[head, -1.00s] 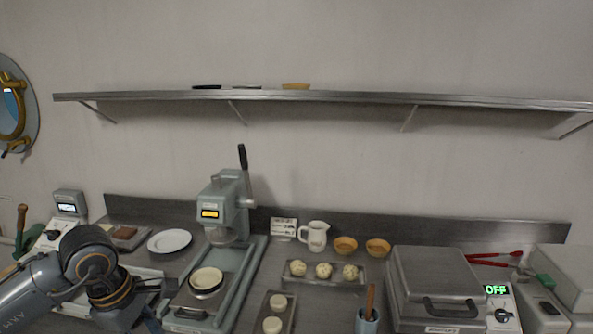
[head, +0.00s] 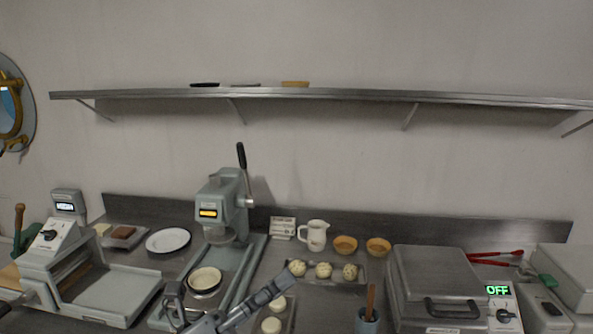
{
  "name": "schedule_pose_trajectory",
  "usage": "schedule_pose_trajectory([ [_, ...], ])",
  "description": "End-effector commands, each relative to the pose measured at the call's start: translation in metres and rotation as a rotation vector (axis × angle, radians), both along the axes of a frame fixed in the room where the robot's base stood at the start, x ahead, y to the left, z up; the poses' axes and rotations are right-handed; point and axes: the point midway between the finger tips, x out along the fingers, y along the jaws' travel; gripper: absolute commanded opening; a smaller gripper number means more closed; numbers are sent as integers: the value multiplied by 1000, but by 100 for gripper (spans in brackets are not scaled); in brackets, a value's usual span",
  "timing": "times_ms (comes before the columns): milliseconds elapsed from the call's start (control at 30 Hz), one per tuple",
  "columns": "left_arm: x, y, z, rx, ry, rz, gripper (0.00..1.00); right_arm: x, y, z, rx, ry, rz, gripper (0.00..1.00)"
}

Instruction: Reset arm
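My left gripper (head: 230,282) is at the bottom centre-left of the head view, with its fingers spread wide apart and nothing between them. One finger reaches up in front of the press base, and the other reaches right toward the small tray of pale rounds (head: 271,325). Its arm is mostly below the picture edge. My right gripper is out of view.
A press (head: 222,195) with a raised lever stands behind the gripper, a pale round dish (head: 205,279) on its base. Nearby are a white plate (head: 168,240), a jug (head: 315,236), a tray of dough balls (head: 350,283), a utensil cup (head: 367,321) and a closed grill (head: 436,280).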

Motion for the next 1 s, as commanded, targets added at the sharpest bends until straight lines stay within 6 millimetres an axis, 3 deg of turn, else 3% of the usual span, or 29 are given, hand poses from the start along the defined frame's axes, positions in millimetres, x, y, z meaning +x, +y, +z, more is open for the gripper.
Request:
schedule_pose_trajectory([
  [67,20,31,-3,-246,222,105,34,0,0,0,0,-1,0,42],
  [167,42,79,-31,-531,511,250,34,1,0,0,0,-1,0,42],
  [267,50,124,-87,-792,812,409,34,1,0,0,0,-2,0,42],
  [367,37,159,-154,-1012,1096,575,34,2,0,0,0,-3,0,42],
  [500,-10,184,-244,-1246,1447,803,34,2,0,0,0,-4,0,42],
  [600,-51,188,-289,-1357,1642,943,34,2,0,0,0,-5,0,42],
  [800,-127,185,-343,-1483,1925,1170,34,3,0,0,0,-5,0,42],
  [1000,-195,175,-369,-1545,2140,1367,34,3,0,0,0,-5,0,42],
])
